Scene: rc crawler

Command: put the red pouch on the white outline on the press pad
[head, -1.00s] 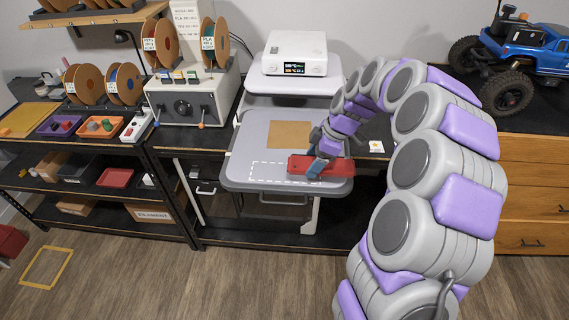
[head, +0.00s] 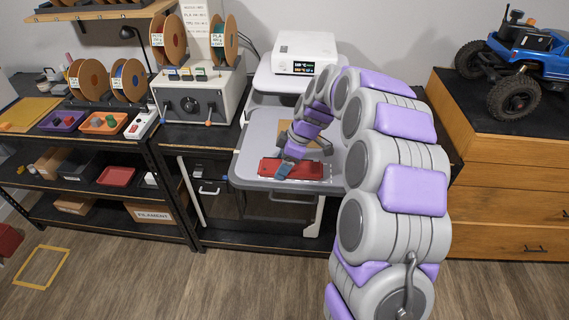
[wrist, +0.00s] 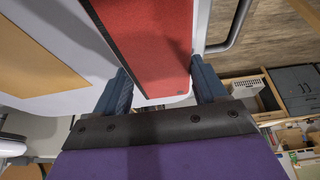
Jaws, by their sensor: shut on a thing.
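The red pouch (head: 309,170) is a flat red rectangle at the front of the grey press pad (head: 246,150). My gripper (head: 284,169) is shut on it, with a blue finger on either side; the pouch also fills the space between the fingers in the wrist view (wrist: 158,35). The pouch lies over the area of the white dashed outline, which it mostly covers. Only faint bits of white show around its edges. I cannot tell whether the pouch touches the pad or is just above it.
A tan square (head: 320,141) lies on the pad behind the pouch, partly hidden by my arm. The white control box (head: 304,52) stands above the pad at the back. A shelf with spools is left; a wooden drawer unit (head: 500,190) with a blue crawler is right.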

